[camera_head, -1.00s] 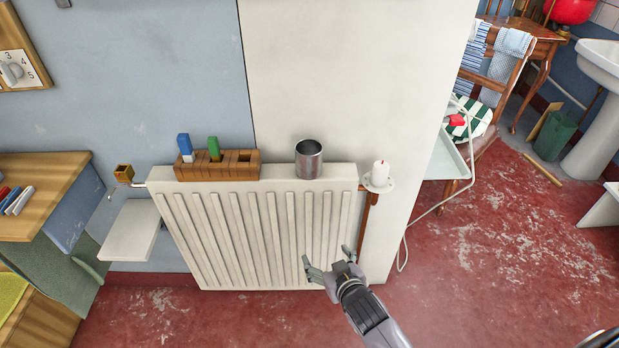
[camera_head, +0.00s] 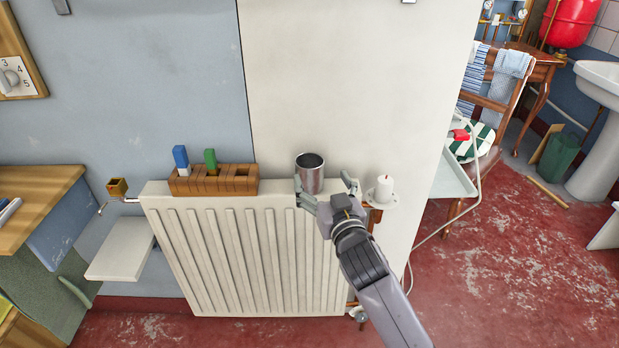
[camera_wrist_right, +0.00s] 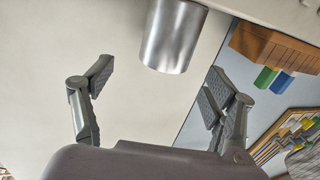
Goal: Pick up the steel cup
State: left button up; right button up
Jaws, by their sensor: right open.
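The steel cup (camera_head: 310,174) stands upright on top of the white radiator (camera_head: 245,255), near its right end. My right gripper (camera_head: 327,190) is open and empty at the radiator's front top edge, just in front of the cup and a little to its right. In the right wrist view the cup (camera_wrist_right: 173,36) is ahead of the spread fingers (camera_wrist_right: 155,85), between their lines but beyond the tips. The left gripper does not show.
A wooden block holder (camera_head: 213,181) with a blue and a green block stands left of the cup. A pale wall rises behind the radiator.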

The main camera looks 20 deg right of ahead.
aim_at(313, 172)
jog(key=w, duration=0.2)
jog(key=shift+w, duration=0.35)
jog(key=shift+w+r, duration=0.1)
jog(key=shift+w, duration=0.2)
jog(key=w, duration=0.3)
jog(key=shift+w+a+b, duration=0.25)
jog(key=shift+a+b, duration=0.05)
jog(key=shift+a, duration=0.05)
jog(key=shift+w, duration=0.55)
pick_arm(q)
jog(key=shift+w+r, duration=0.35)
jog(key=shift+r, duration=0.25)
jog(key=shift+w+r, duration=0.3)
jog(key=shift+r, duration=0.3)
pick_arm(e)
jog(key=shift+r, duration=0.1)
jog(key=shift+c, duration=0.5)
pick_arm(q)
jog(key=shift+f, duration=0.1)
pick_arm(e)
jog(key=c, duration=1.2)
